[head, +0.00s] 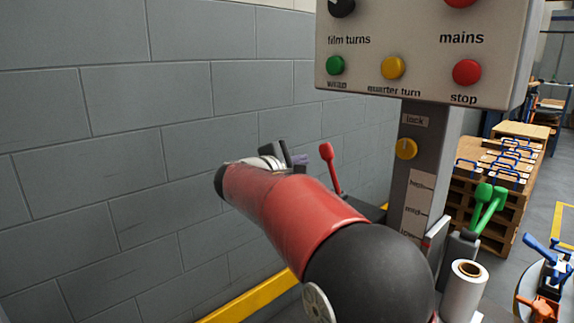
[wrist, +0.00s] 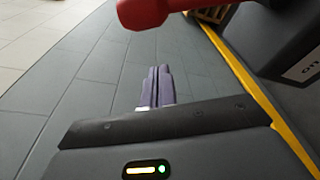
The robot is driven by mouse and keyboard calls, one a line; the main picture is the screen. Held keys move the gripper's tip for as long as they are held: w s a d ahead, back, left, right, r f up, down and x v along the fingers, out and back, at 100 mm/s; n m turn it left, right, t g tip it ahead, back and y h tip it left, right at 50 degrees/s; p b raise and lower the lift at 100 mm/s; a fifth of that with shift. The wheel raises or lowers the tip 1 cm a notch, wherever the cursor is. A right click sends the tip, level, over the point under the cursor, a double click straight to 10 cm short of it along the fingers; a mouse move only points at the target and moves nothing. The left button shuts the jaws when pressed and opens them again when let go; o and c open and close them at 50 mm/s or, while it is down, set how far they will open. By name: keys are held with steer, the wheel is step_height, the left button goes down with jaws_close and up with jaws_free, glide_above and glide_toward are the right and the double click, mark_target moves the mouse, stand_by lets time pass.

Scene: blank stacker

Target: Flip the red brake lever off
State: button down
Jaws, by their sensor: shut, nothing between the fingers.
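The red brake lever (head: 331,166) stands tilted in the middle of the head view, its round knob at the top left and its stem running down to a dark base. In the wrist view the lever (wrist: 146,12) shows large at the top edge, with its stem running off to the right. My gripper (wrist: 157,70) is shut and empty, its dark fingers pointing toward the area below the red knob in the picture. In the head view my gripper (head: 299,160) is just left of the lever, partly hidden by my red arm. I cannot tell whether it touches the lever.
Green levers (head: 487,205) and a white film roll (head: 464,290) are at right. A block wall (head: 100,170) closes the left side.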

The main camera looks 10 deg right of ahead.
mark_target(333, 171)
steer(key=shift+s+d+r, duration=0.45)
steer(key=shift+s+d, duration=0.1)
steer(key=shift+d, duration=0.1)
steer(key=shift+s+d+r, duration=0.45)
steer(key=shift+s+d, duration=0.1)
steer(key=shift+d, duration=0.1)
steer(key=shift+s+d+r+m+b, duration=0.1)
steer(key=shift+s+d+m+b, duration=0.15)
steer(key=shift+b, duration=0.45)
